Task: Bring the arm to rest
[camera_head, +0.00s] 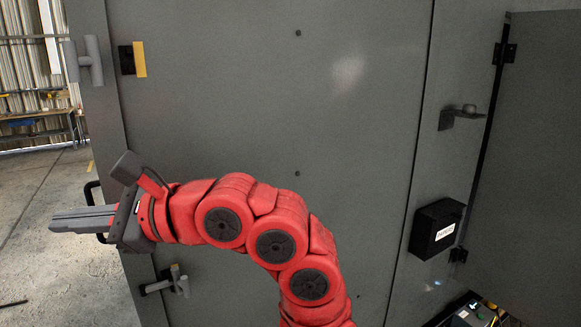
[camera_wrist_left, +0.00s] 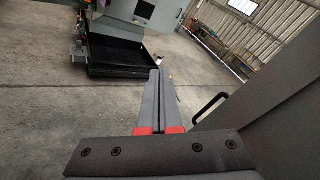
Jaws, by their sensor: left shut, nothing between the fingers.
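My left gripper (camera_head: 82,219) is at the left of the head view, at the end of my red arm, which bends across the front of a grey enclosure (camera_head: 270,110). The gripper points left, past the enclosure's left edge, over open floor. Its fingers are together and hold nothing. In the left wrist view the two fingers (camera_wrist_left: 158,100) lie side by side with no object between them. My right gripper is in neither view.
A black handle (camera_wrist_left: 209,108) stands out from the enclosure close to the fingers. A black box (camera_head: 436,229) and a grey bracket (camera_head: 462,115) are on the enclosure's right side, by an open door (camera_head: 535,160). Bare concrete floor (camera_head: 45,270) lies to the left.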

